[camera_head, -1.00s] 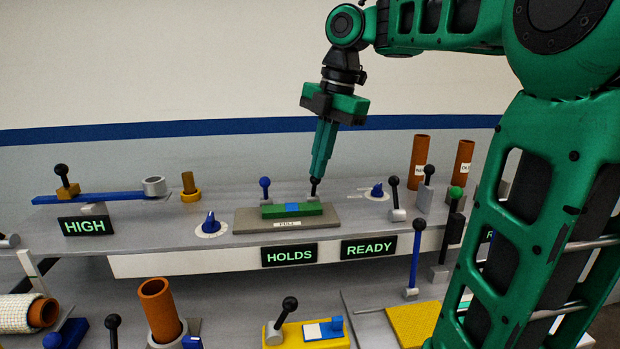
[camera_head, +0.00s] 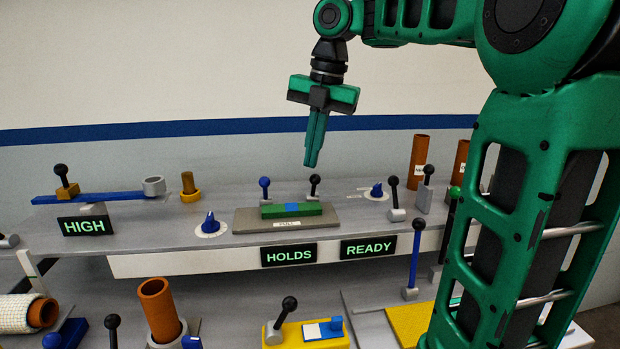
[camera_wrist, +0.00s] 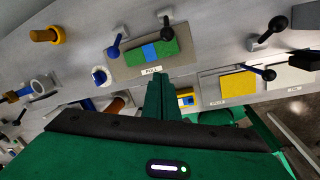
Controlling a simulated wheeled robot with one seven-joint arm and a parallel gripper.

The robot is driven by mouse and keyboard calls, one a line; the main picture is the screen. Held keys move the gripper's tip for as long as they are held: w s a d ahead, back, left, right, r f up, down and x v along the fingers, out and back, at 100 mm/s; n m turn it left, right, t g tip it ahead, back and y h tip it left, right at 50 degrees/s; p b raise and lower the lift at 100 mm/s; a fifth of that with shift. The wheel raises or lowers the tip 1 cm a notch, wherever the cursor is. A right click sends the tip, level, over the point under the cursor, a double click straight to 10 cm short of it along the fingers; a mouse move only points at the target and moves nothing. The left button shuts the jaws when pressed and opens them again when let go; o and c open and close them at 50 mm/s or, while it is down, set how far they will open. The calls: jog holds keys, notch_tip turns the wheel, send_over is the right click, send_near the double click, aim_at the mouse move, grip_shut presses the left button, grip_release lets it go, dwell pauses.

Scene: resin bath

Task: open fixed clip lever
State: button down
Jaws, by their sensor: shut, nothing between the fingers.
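A tan plate (camera_head: 248,223) marked PULL carries a green block (camera_head: 268,211) with a blue middle. Two small levers stand behind the block: a blue-knobbed lever (camera_head: 264,187) at its left and a black-knobbed lever (camera_head: 314,184) at its right. Both stand about upright, and no label tells which is the fixed clip's. My gripper (camera_head: 310,165) is shut and empty, pointing down just above the black knob, with a small gap in the picture. In the wrist view the shut fingers (camera_wrist: 160,95) point toward the plate, with the black-knobbed lever (camera_wrist: 165,18) beyond it.
Signs HOLDS (camera_head: 289,254) and READY (camera_head: 369,249) hang on the shelf's front edge; HIGH (camera_head: 84,227) is at left. Blue dials (camera_head: 209,225) and (camera_head: 376,191) flank the plate. Another black-knobbed lever (camera_head: 394,198) and brown tubes (camera_head: 420,160) stand at right.

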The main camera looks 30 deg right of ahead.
aim_at(314, 187)
jog(key=f, duration=0.5)
jog(key=w+a+f, duration=0.1)
jog(key=f, duration=0.2)
jog(key=shift+f, duration=0.1)
jog(key=shift+w+d+r, duration=0.2)
jog(key=shift+w+d, duration=0.4)
jog(key=shift+d, duration=0.25)
jog(key=shift+w+d+r, duration=0.35)
jog(key=shift+w+d, duration=0.25)
jog(key=shift+d, duration=0.15)
jog(key=shift+w+r, duration=0.1)
